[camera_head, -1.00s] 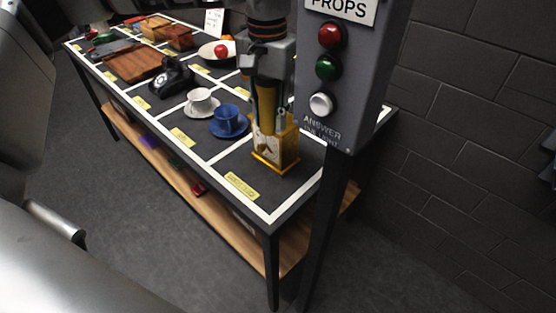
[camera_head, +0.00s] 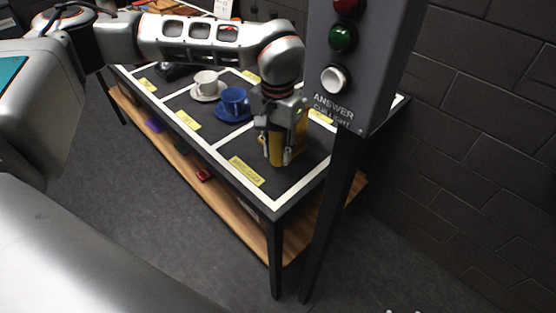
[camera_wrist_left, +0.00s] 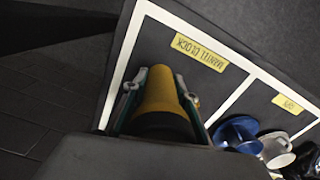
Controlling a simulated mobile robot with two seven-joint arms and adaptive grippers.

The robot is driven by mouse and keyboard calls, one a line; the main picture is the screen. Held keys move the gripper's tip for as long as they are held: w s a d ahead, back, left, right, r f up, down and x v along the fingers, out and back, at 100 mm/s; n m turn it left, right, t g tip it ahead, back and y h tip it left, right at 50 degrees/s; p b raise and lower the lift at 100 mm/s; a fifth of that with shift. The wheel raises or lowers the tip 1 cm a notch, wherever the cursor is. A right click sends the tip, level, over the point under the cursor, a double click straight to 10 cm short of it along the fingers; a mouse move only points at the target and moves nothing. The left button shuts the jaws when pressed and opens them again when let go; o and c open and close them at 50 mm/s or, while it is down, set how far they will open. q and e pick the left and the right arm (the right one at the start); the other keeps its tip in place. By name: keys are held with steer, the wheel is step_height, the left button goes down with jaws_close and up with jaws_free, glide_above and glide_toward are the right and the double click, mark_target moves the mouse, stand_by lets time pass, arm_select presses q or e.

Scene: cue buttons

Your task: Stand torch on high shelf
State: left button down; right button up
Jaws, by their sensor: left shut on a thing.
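My left gripper (camera_head: 277,152) is shut on a yellow cylinder with a dark end, which looks like the torch (camera_head: 277,148). The torch also shows between the fingers in the left wrist view (camera_wrist_left: 160,92). The hand hangs fingers down over the near right end of the black table (camera_head: 232,150). Behind it is a yellow patch, probably the mantel clock (camera_head: 301,128), mostly hidden by the hand. I cannot tell whether the torch touches it. My right gripper is not in view. No high shelf can be made out.
A grey post with coloured buttons (camera_head: 342,38) and a white button (camera_head: 334,80) stands close right of the hand. A blue cup (camera_head: 235,100) and a white cup (camera_head: 206,83) stand left of it. A wooden lower shelf (camera_head: 225,208) runs under the table.

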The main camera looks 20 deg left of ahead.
arm_select(q)
steer(key=shift+f, duration=1.9)
steer(key=shift+f, duration=0.15)
steer(key=c, duration=1.6)
jaws_free()
